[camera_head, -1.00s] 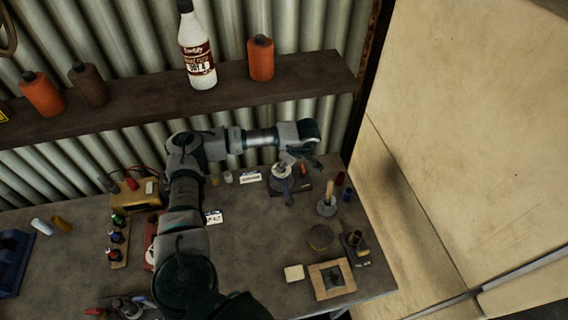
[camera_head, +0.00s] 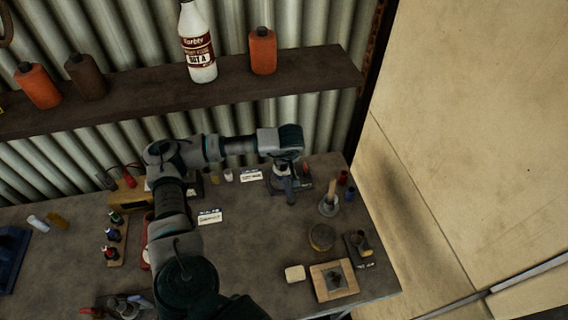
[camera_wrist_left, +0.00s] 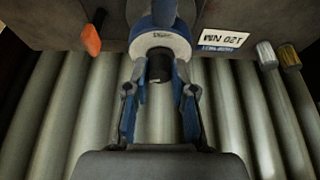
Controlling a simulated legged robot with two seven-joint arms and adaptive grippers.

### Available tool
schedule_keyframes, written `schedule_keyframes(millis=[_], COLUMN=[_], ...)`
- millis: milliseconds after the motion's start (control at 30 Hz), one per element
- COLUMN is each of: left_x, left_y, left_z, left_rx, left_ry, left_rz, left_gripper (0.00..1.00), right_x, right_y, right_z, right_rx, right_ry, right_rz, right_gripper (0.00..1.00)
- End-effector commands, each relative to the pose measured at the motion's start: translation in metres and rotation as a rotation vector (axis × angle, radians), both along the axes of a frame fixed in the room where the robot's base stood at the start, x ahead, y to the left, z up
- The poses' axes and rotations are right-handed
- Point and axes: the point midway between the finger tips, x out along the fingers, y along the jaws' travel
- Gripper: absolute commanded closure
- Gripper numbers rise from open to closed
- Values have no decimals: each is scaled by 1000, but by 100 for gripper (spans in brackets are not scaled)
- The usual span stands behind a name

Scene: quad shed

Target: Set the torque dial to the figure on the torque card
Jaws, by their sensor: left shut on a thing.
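The torque dial (camera_wrist_left: 163,45) shows in the left wrist view as a white ring with a dark knob in its middle and a blue part behind it. In the head view it is the grey and blue device (camera_head: 283,183) at the back right of the bench. My left gripper (camera_wrist_left: 160,75) has its fingers on either side of the knob and is shut on it; in the head view the gripper (camera_head: 287,162) is over the dial from above.
An orange-handled tool (camera_wrist_left: 92,39) and two small capped bottles (camera_wrist_left: 278,57) flank the dial. A second card (camera_head: 209,216), a cup with a wooden handle (camera_head: 329,203), a round tin (camera_head: 321,237) and a wooden frame (camera_head: 333,281) are on the bench. The shelf (camera_head: 270,91) runs above.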

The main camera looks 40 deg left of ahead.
Motion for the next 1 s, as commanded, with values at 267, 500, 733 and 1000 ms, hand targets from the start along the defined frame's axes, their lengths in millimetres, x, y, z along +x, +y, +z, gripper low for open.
schedule_keyframes(millis=[267,500,733,1000], left_x=[1,1,1,0], left_y=[2,2,2,0], left_z=[2,2,2,2], left_rx=[3,3,3,1], left_ry=[-5,-7,-6,-5], left_rz=[-37,-38,-38,-40], left_gripper=[100,100,50,50], right_x=[19,15,10,9], right_y=[3,0,-4,-1], right_z=[2,2,2,2], right_rx=[4,0,-6,-2], right_ry=[-23,-18,-11,-9], right_rz=[-2,-2,0,1], right_gripper=[60,60,60,60])
